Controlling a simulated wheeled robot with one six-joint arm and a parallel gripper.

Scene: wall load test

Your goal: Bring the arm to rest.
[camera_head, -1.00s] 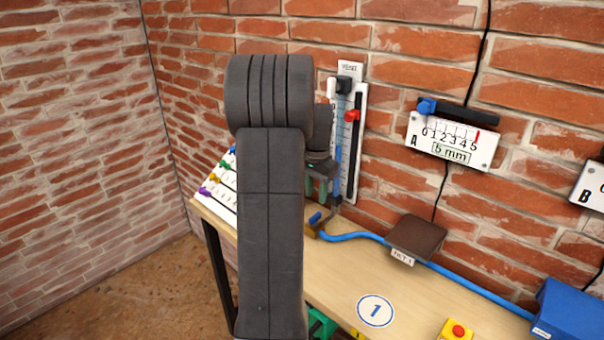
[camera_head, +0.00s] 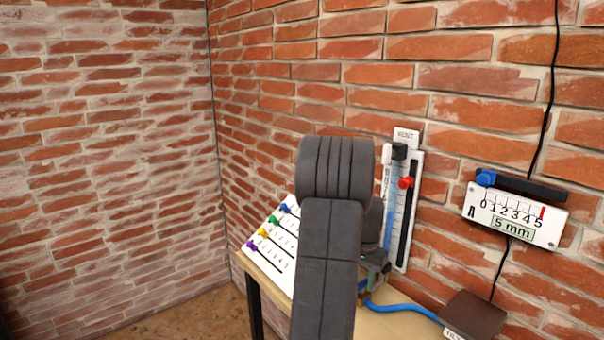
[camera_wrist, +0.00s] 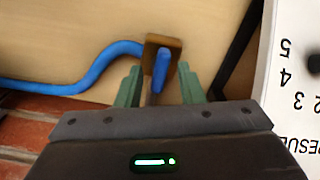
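My gripper (camera_wrist: 160,88) is open in the wrist view, its two green fingers apart. A blue lever (camera_wrist: 161,70) on a brown block (camera_wrist: 164,42) shows between and just beyond the fingertips; I cannot tell whether they touch it. A blue hose (camera_wrist: 85,85) runs from the block. In the head view my dark arm fills the lower middle, and my gripper (camera_head: 374,278) is mostly hidden behind it, low beside the foot of the wall gauge (camera_head: 398,205). The gauge has a red slider (camera_head: 405,183) and a black cap.
The bench (camera_head: 395,322) stands against the brick wall. A sloped white panel (camera_head: 275,240) with coloured sliders is left of my arm. Meter A (camera_head: 514,216), reading 5 mm, hangs on the right above a brown plate (camera_head: 473,315). The space before the left wall is open.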

